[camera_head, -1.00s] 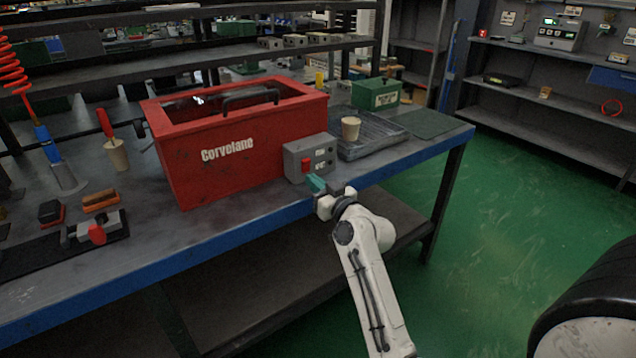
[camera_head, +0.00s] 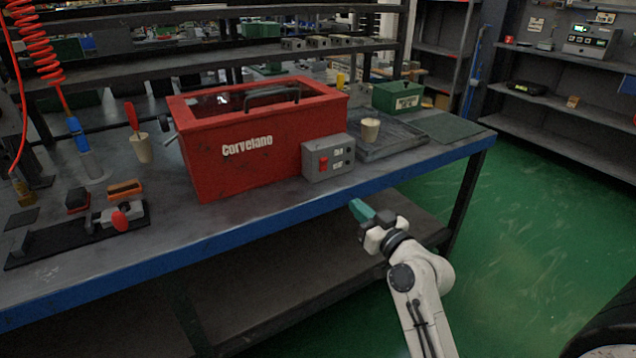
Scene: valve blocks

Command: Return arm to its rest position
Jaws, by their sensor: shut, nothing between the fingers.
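My gripper (camera_head: 360,209) has teal fingertips and is at the end of my white arm. It is shut and holds nothing. It is in front of the workbench's blue front edge, apart from the bench and its objects, with the lower shelf behind it in the picture. My arm comes up from the bottom of the picture, right of the middle, and is bent near the wrist. The grey control box (camera_head: 328,157) with a red switch stands on the bench, up and left of my gripper, against the red Corvelano box (camera_head: 240,172).
The workbench's blue edge (camera_head: 232,231) runs across the view. On the bench are a grey tray (camera_head: 408,139) with a beige cup (camera_head: 370,130), a green box (camera_head: 396,97) and a black fixture (camera_head: 70,238). Green floor (camera_head: 530,215) is open at the right. A dark wheel-like shape is at bottom right.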

